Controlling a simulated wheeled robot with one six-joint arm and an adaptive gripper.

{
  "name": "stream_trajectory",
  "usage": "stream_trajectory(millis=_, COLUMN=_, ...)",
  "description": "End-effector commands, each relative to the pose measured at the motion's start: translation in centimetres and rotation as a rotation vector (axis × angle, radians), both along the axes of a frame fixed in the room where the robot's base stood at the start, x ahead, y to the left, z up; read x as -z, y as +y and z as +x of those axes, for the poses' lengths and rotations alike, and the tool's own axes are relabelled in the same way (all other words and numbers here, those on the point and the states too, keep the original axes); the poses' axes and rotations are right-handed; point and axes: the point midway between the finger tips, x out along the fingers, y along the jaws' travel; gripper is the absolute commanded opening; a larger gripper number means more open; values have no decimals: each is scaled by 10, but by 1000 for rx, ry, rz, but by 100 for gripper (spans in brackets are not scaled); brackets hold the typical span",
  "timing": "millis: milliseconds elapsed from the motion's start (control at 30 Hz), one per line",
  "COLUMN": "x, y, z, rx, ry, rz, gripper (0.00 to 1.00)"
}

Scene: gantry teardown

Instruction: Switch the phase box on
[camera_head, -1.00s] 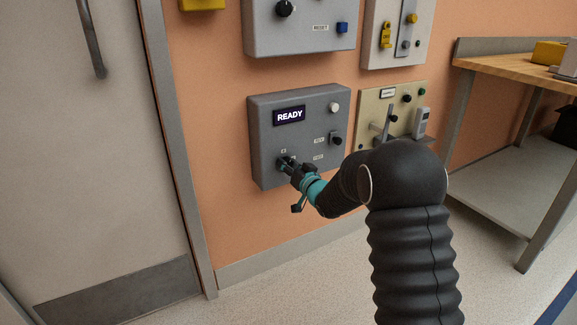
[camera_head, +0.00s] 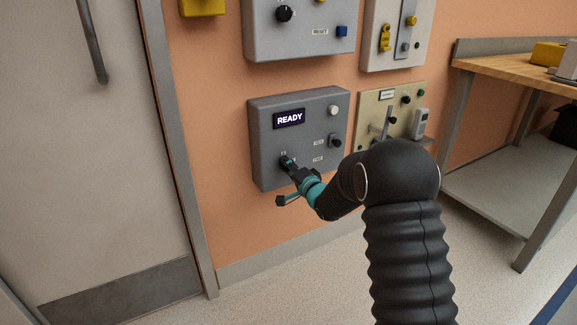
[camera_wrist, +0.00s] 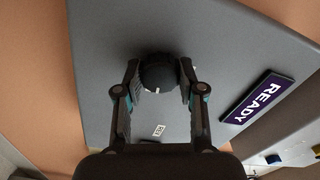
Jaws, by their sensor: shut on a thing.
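The phase box, a grey wall box (camera_head: 290,140), hangs on the orange wall. Its dark display (camera_head: 289,118) reads READY, also seen in the wrist view (camera_wrist: 258,97). A round black knob (camera_wrist: 158,74) with a white mark sits on its face. My gripper (camera_head: 288,164) is at the lower left of the box, its fingers closed on both sides of this knob. In the head view my gripper mostly hides the knob. A small white label (camera_wrist: 158,131) shows beside the knob; its text is too small to read.
A white button (camera_head: 333,110) and a black switch (camera_head: 335,141) sit on the box's right side. A beige panel with a lever (camera_head: 387,122) is to the right; another grey box (camera_head: 300,40) hangs above. A door (camera_head: 95,150) stands left, a workbench (camera_head: 505,68) right.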

Motion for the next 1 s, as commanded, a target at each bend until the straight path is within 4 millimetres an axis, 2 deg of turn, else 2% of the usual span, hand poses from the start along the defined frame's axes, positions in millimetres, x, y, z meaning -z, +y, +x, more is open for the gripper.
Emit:
stream_trajectory(millis=300, x=1, y=0, z=0, rx=-1, ry=64, rz=93, gripper=4)
stream_trajectory(millis=833, x=1, y=0, z=0, rx=-1, ry=77, rz=112, gripper=4)
stream_trajectory(millis=867, x=1, y=0, z=0, rx=-1, ry=77, rz=111, gripper=44)
stream_trajectory(millis=933, x=1, y=0, z=0, rx=-1, ry=77, rz=111, gripper=61)
stream_trajectory(millis=1000, x=1, y=0, z=0, rx=-1, ry=77, rz=111, gripper=64)
